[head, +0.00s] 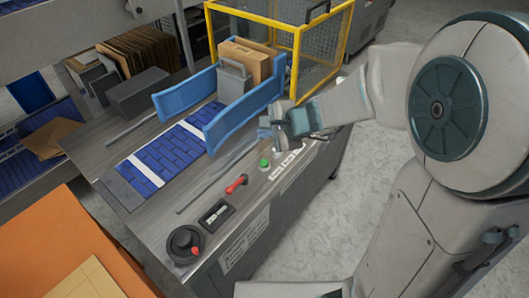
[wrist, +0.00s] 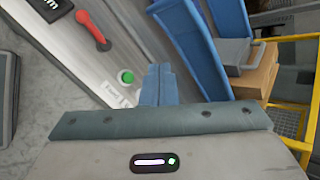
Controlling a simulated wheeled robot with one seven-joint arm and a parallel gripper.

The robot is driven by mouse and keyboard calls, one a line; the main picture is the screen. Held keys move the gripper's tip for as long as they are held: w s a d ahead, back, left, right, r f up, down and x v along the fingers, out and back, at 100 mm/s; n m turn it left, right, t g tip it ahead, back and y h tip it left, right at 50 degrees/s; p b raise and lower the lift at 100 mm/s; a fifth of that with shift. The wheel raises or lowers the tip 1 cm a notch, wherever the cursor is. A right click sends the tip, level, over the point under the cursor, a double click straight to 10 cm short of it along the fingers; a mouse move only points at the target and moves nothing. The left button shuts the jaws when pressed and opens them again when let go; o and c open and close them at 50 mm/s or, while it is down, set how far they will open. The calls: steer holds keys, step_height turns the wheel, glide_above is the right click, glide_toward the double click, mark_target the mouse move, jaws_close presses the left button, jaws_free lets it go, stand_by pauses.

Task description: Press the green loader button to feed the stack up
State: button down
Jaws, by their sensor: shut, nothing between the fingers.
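The green loader button (head: 265,163) sits on the control strip along the machine's front edge, and it also shows in the wrist view (wrist: 126,77). My gripper (head: 266,132) is shut and empty, with its blue fingers (wrist: 159,84) together. In the wrist view the fingertips are just right of the button, apart from it in the picture; their height above the panel is hard to judge. The stack (head: 246,60) of brown cartons stands between blue side guides, behind a grey pusher plate (head: 233,82).
A red lever (head: 236,184), a rocker switch (head: 216,213) and a black round knob (head: 185,243) lie along the same panel. A yellow-framed mesh guard (head: 327,45) stands behind the panel. Blue guides (head: 222,128) flank the conveyor (head: 165,150). An orange surface (head: 75,240) is at lower left.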

steer(key=w+f+m+t+h+b, duration=0.1)
steer(key=w+f+m+h, duration=0.1)
steer(key=w+f+m, duration=0.4)
steer(key=shift+w+d+f+m+t, duration=0.15)
steer(key=shift+f+m+t, duration=0.25)
steer(key=shift+f+m, duration=0.25)
steer(key=shift+f, duration=0.15)
steer(key=b, duration=0.5)
glide_above(267, 164)
step_height(267, 164, down, 7)
steer(key=shift+r, duration=0.15)
step_height(267, 164, down, 2)
steer(key=b, duration=0.3)
stand_by(1.1)
steer(key=shift+f+b, duration=0.4)
steer(key=shift+b, duration=0.25)
